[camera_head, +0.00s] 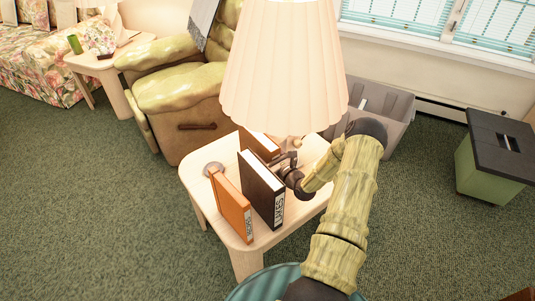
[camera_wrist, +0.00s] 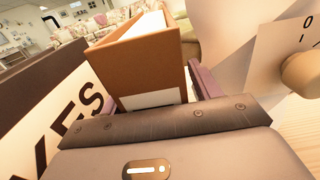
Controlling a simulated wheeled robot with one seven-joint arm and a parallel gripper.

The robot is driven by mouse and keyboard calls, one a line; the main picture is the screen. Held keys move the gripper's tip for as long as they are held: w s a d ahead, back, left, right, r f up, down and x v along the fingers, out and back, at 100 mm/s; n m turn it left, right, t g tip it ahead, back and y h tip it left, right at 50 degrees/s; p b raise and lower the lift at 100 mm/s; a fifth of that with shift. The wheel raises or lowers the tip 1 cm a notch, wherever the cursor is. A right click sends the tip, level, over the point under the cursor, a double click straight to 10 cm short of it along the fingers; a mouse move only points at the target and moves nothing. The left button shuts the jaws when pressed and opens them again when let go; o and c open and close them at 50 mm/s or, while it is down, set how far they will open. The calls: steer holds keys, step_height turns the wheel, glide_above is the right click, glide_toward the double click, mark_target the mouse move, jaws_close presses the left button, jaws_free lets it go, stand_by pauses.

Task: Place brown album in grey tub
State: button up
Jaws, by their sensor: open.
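The brown album (camera_head: 262,143) stands upright at the back of the small side table (camera_head: 222,158), partly hidden by the dark album and the lampshade. In the wrist view the brown album (camera_wrist: 140,65) stands ahead, between my finger tips. My gripper (camera_head: 284,162) is low over the table, right of the dark album. It is open, with a purple finger on each side of the album in the wrist view (camera_wrist: 150,92); contact cannot be told. The grey tub (camera_head: 404,118) is on the floor behind the table, partly hidden by the lamp and my arm.
A pleated lamp (camera_head: 285,70) rises over the table. An armchair (camera_head: 185,100) stands behind left. A green box (camera_head: 495,155) stands right.

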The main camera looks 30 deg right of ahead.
steer(key=shift+r, duration=0.1)
steer(key=s+d, duration=0.2)
steer(key=s, duration=1)
steer(key=shift+o, duration=0.4)
steer(key=shift+w, duration=0.1)
